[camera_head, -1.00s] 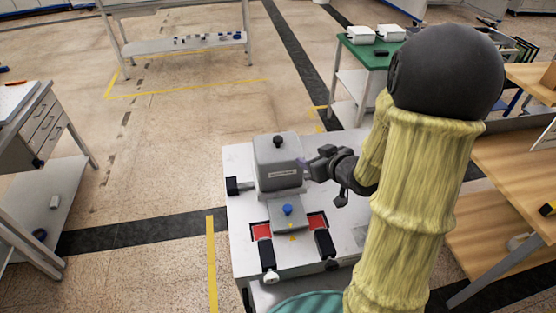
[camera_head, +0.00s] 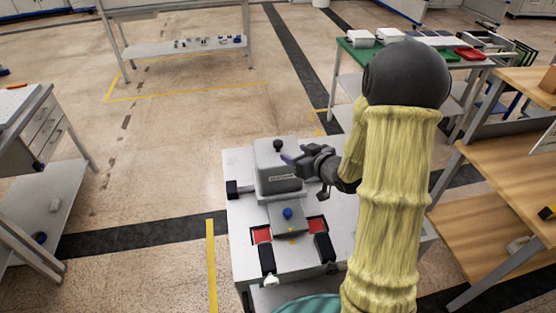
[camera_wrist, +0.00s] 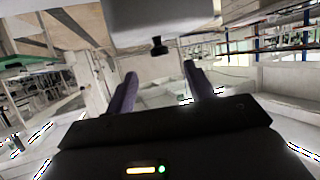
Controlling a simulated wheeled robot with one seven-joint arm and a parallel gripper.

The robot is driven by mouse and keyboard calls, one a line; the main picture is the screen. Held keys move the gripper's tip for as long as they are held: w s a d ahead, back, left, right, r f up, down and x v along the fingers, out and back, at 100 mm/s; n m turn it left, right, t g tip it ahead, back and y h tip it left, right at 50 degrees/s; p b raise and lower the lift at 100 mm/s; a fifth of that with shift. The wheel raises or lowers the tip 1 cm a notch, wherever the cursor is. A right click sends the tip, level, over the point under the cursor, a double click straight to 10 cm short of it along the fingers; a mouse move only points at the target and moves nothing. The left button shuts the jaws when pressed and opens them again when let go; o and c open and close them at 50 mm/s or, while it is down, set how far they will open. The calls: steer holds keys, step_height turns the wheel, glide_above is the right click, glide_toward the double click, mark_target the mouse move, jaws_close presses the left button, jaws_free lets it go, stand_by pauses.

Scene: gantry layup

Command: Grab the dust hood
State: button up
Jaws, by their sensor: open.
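The dust hood (camera_head: 268,172) is a grey box with a black knob (camera_head: 278,144) on top. It stands on the pale workbench in the middle of the head view. My gripper (camera_head: 292,159) is at the upper right of the hood, with its fingers pointing toward the knob. In the wrist view my gripper (camera_wrist: 160,82) is open with two separated fingers and nothing between them. The hood (camera_wrist: 160,16) fills the top of that view, and its knob (camera_wrist: 158,46) shows beyond the fingertips, between their lines. I see no clear contact.
A plate with a blue knob (camera_head: 287,213), red pads (camera_head: 262,236) and black clamps sit in front of the hood on the pale bench (camera_head: 242,258). A green table (camera_head: 350,54) stands behind right and wooden shelves (camera_head: 495,165) at the right. Open floor lies left.

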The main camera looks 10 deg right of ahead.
mark_target(281, 146)
steer(key=p+x, duration=0.1)
steer(key=x, duration=0.4)
steer(key=shift+w+a+f, duration=0.15)
steer(key=shift+w+f, duration=0.1)
steer(key=shift+w, duration=0.05)
steer(key=shift+w, duration=0.1)
steer(key=p+x, duration=0.2)
steer(key=x, duration=0.3)
steer(key=shift+r, duration=0.1)
steer(key=shift+c, duration=0.2)
jaws_close()
